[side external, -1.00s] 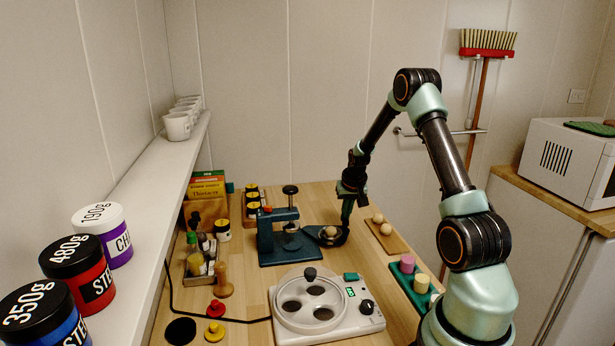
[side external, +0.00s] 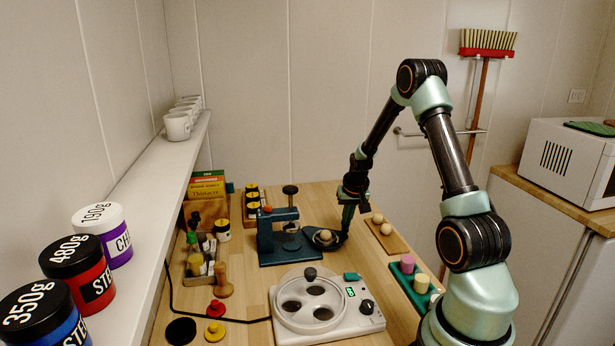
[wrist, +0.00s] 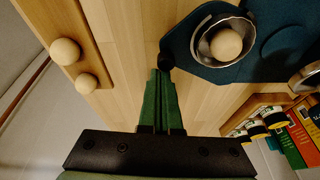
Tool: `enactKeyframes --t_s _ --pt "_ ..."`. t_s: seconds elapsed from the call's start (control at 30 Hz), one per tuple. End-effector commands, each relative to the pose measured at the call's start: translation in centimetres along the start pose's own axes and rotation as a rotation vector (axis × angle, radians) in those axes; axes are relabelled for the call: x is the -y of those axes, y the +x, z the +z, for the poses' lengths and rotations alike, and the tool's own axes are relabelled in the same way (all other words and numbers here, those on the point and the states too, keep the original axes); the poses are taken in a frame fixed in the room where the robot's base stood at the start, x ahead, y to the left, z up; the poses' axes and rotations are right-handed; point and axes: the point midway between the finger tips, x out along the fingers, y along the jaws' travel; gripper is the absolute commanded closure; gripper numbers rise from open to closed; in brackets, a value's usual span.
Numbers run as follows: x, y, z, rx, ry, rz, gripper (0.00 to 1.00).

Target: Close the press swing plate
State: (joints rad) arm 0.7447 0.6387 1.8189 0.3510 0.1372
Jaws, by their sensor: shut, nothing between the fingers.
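The dark teal press (side external: 279,238) stands on the table with its upright column and black knob on top. Its swing plate (side external: 321,243) sticks out to the right of the press and carries a round cup with a pale ball (side external: 325,235). In the wrist view the swing plate (wrist: 190,68) is at the upper right, with the ball (wrist: 226,44) in its metal-rimmed cup. My gripper (side external: 346,230) is shut and empty at the plate's outer end. In the wrist view its green fingertips (wrist: 160,77) are close beside the plate's dark end knob (wrist: 166,61); contact is unclear.
A wooden board (side external: 387,236) with two pale balls lies right of my gripper. A white device with a round lidded top (side external: 325,310) stands in front of the press. Jars and books stand behind and left. Bare table shows between press and board.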

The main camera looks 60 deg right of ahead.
Motion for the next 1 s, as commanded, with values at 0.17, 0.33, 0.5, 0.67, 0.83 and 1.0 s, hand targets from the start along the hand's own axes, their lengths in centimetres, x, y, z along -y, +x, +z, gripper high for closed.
enactKeyframes --t_s 0.17,0.33,0.5,0.67,0.83,1.0 --pt "0.4 -0.3 1.0 0.0 -0.001 -0.003 1.0" --pt "0.8 -0.6 1.9 0.002 0.0 -0.007 1.0" --pt "1.3 -0.9 2.7 0.004 -0.001 -0.011 1.0" --pt "1.8 -1.1 3.5 0.005 -0.001 -0.015 1.0" --pt "2.4 -1.3 4.2 0.008 0.0 -0.02 1.0" --pt "3.0 -1.5 4.9 0.01 0.0 -0.025 1.0"
